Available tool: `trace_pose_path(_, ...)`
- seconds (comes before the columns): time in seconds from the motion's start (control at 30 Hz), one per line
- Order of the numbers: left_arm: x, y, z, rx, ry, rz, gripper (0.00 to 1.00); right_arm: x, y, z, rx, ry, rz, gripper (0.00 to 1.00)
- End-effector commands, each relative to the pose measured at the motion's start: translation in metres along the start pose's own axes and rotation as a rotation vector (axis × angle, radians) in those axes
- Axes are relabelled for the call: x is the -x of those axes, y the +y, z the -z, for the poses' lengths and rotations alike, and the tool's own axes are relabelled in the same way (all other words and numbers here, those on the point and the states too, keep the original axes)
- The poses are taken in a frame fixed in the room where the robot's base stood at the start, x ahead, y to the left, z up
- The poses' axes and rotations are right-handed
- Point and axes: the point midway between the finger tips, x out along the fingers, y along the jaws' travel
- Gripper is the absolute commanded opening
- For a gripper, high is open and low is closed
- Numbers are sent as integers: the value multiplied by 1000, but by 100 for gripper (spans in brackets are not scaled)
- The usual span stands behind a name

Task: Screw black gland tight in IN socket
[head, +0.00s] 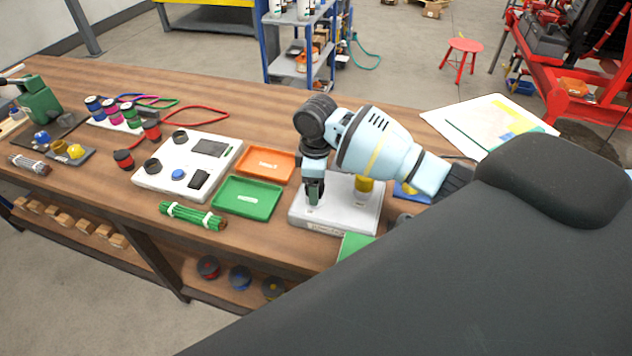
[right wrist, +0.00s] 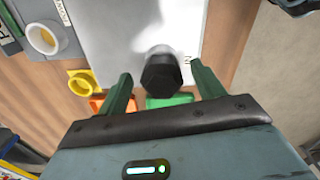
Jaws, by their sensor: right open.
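The black gland (right wrist: 161,73) is a dark hexagonal cap seen from above on the pale grey box (right wrist: 120,25), with the IN label (right wrist: 187,60) beside it. The same box (head: 331,224) stands at the front of the bench in the head view. My right gripper (right wrist: 163,88) is open, with its green fingers on either side of the gland and a gap visible at each side. In the head view my right gripper (head: 314,192) points down over the box's left part and hides the gland. How deep the gland sits is hidden. My left gripper is not in view.
A yellow fitting (head: 364,188) is at the box's right side. A green tray (head: 248,197) and an orange tray (head: 266,164) lie left of the box. A white panel (head: 187,168) and a green bundle (head: 193,216) lie farther left. A board with papers (head: 490,126) is behind right.

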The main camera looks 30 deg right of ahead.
Motion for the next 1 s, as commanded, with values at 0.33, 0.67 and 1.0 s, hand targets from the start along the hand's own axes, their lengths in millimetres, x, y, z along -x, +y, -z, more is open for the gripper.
trace_pose_path(0.33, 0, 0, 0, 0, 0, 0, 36, 0, 0, 0, 86, 0, 0, 68)
trace_pose_path(0.67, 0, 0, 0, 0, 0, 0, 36, 0, 0, 0, 391, 0, 0, 68)
trace_pose_path(1.0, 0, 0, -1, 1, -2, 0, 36, 0, 0, 0, 522, 0, -1, 68)
